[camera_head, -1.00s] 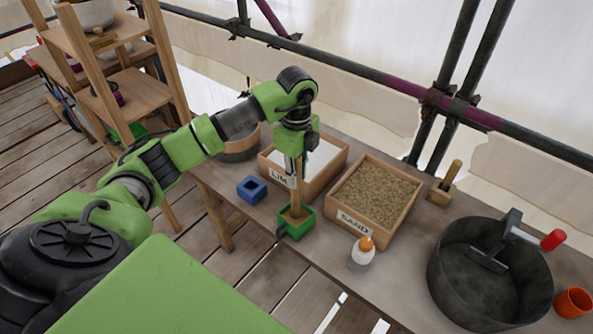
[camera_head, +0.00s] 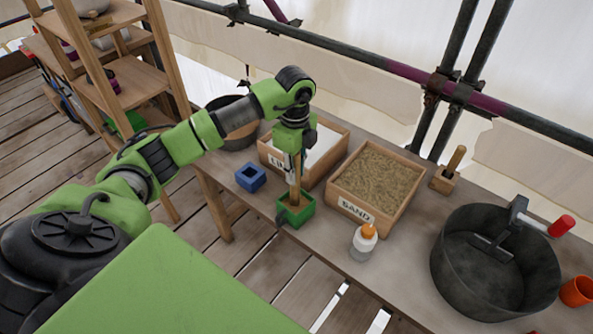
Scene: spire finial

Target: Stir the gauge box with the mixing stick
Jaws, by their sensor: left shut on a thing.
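The gauge box appears to be the small green box (camera_head: 301,216) with a handle, near the front edge of the bench, below the lime and sand boxes. My left gripper (camera_head: 293,180) points down above it and is shut on the wooden mixing stick (camera_head: 296,196). The stick stands upright, its lower end inside the green box. The stick's top is hidden by the gripper, and the box's contents are hard to make out. My right gripper is not in view.
A blue box (camera_head: 251,177) stands left of the green one. Behind are the lime box (camera_head: 335,165) and sand box (camera_head: 408,205). A white bottle with an orange cap (camera_head: 363,246), a black tub (camera_head: 455,285) and an orange cup (camera_head: 577,291) stand to the right.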

